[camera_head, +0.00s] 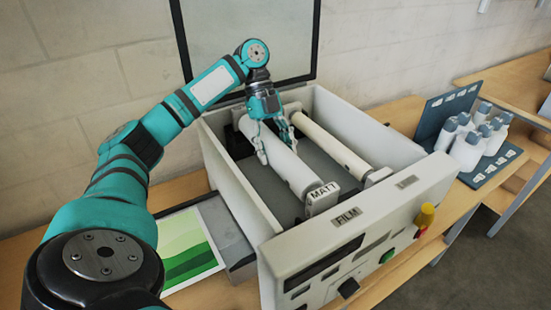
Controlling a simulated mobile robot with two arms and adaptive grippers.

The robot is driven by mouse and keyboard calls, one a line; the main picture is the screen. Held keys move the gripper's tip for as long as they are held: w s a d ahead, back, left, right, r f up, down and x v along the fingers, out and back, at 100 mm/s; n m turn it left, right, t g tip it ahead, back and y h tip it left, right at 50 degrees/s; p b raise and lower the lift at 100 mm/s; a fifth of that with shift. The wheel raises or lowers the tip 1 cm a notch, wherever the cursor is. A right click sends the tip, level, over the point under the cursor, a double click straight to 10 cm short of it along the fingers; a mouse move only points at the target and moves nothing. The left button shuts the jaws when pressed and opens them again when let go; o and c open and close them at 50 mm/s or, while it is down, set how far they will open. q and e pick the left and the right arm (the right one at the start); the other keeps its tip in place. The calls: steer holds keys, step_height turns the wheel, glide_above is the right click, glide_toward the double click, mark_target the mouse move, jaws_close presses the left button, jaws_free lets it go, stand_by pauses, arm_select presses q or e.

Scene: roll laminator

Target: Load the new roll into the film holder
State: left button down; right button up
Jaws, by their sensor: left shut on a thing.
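The white film roll (285,165) lies lengthwise in the left part of the open laminator (240,187). Its front end is at a block with a "MATT" label (323,191). My left gripper (278,148) reaches down from above with a finger on each side of the roll, shut on it toward its rear half. I cannot tell whether the roll's ends are fully seated in the film holder; the rear end is partly hidden by the gripper. My right gripper is not in view.
A second white roller (338,146) runs parallel on the right inside the laminator. The front panel (350,245) has a "FILM" label and knobs. The raised lid (300,40) stands behind. White bottles (467,150) stand right, and a green print (187,250) lies left.

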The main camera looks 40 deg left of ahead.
mark_target(263, 130)
arm_select(q)
steer(key=shift+s+d+f, duration=0.15)
steer(key=shift+f, duration=1.25)
steer(key=c, duration=0.6)
jaws_free()
steer(key=shift+o, duration=0.6)
steer(key=v, duration=0.5)
steer(key=shift+d, duration=0.1)
steer(key=p+v, duration=0.3)
steer(key=v, duration=0.3)
steer(key=shift+a+r+p, duration=0.35)
steer(key=shift+r, duration=0.25)
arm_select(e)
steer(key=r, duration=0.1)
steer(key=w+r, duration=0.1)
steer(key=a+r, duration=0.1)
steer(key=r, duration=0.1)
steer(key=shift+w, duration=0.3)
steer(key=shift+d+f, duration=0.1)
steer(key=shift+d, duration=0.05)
